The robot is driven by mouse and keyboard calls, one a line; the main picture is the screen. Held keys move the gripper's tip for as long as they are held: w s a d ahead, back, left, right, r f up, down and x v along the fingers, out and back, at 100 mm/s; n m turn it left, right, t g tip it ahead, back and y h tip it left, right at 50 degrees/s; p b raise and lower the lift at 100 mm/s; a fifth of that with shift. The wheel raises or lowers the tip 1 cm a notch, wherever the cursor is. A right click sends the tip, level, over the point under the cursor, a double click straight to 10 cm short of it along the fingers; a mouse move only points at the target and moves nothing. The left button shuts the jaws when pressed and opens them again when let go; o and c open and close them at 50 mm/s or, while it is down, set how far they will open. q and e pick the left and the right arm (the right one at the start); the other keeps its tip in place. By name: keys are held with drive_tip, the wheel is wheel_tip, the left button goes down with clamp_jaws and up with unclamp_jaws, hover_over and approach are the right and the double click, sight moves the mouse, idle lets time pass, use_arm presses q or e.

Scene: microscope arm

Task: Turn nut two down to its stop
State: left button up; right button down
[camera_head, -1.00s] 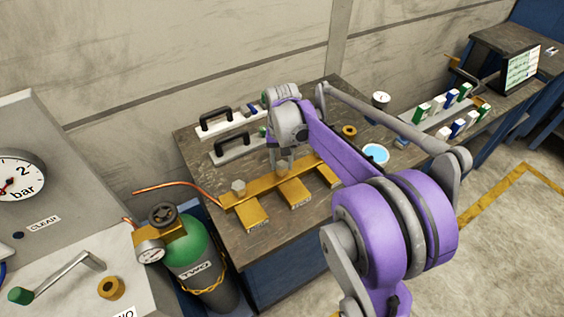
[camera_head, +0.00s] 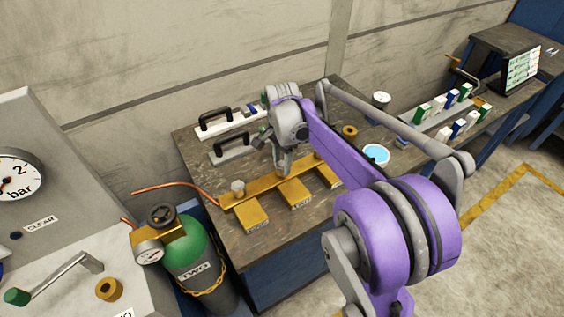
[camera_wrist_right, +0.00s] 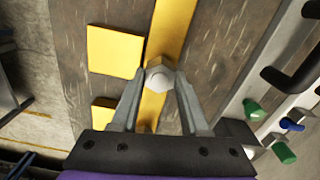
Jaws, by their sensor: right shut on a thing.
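A yellow manifold bar (camera_head: 258,187) with several yellow blocks lies on the bench. My right gripper (camera_head: 282,172) points down at the nut on the middle of the bar, which I take to be nut two. In the right wrist view my right gripper (camera_wrist_right: 162,76) is shut on this pale hex nut (camera_wrist_right: 160,80), one finger on each side. The nut sits over the yellow bar, and its lower part is hidden. Another pale nut (camera_head: 238,187) stands on the bar's left end, free of the gripper. The block labels are too small to read. My left gripper is not in view.
Two black-handled pieces (camera_head: 232,148) lie behind the bar. A brass ring (camera_head: 349,131) and a blue dish (camera_head: 376,154) are to the right. A copper tube (camera_head: 180,188) runs from the bar's left end above a green cylinder (camera_head: 190,250).

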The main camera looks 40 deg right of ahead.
sight(282, 165)
drive_tip(key=shift+m, duration=0.7)
drive_tip(key=shift+c, duration=2)
unclamp_jaws()
wheel_tip(282, 165, up, 11)
drive_tip(key=shift+p, duration=0.3)
drive_tip(key=shift+f, duration=0.1)
